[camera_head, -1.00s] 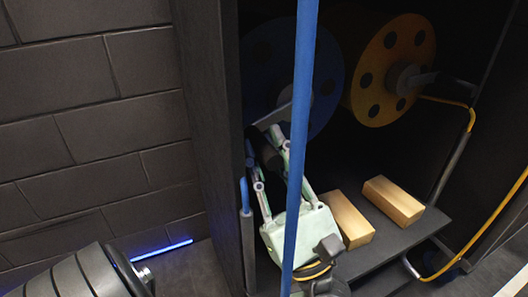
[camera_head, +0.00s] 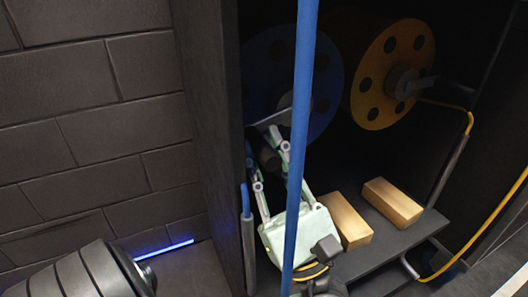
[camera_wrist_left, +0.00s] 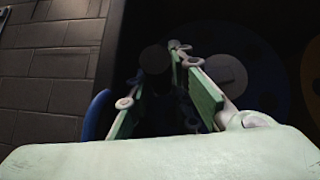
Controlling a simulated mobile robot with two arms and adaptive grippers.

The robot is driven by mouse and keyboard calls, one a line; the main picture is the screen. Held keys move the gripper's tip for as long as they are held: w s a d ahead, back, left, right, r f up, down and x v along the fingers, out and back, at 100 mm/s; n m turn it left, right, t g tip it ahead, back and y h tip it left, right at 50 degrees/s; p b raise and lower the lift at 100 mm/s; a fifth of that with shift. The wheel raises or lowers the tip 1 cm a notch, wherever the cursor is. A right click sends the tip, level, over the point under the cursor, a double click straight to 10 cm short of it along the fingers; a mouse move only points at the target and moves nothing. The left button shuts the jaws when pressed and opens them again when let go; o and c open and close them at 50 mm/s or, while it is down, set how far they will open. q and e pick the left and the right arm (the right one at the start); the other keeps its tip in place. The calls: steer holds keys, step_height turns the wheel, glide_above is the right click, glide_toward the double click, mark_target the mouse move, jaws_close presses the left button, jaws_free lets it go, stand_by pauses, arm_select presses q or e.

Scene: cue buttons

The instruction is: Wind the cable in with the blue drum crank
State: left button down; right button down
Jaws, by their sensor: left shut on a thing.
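The blue drum (camera_head: 328,88) sits in shadow at the back left of the dark cabinet; in the wrist view it shows dimly at the right (camera_wrist_left: 250,55). Its crank has a grey arm (camera_head: 272,120) and a dark round handle (camera_head: 268,157). My left gripper (camera_head: 266,150) reaches up from below and is shut on the handle, with one finger on each side. The handle's dark end (camera_wrist_left: 155,59) shows between the fingers in the wrist view. A short blue cable piece (camera_head: 244,197) enters a grey tube left of the gripper. My right gripper is out of view.
A yellow-orange drum (camera_head: 395,65) with its own crank stands to the right, its yellow cable (camera_head: 468,118) running down the right side. Two wooden blocks (camera_head: 392,202) lie on the dark shelf (camera_head: 400,243). A blue upright strip (camera_head: 301,100) crosses in front of my gripper.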

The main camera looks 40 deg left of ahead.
arm_select(q)
steer(key=shift+s+r, duration=0.1)
steer(key=shift+r, duration=0.05)
steer(key=c, duration=1.9)
jaws_free()
steer(key=shift+o, duration=0.2)
steer(key=shift+f, duration=0.2)
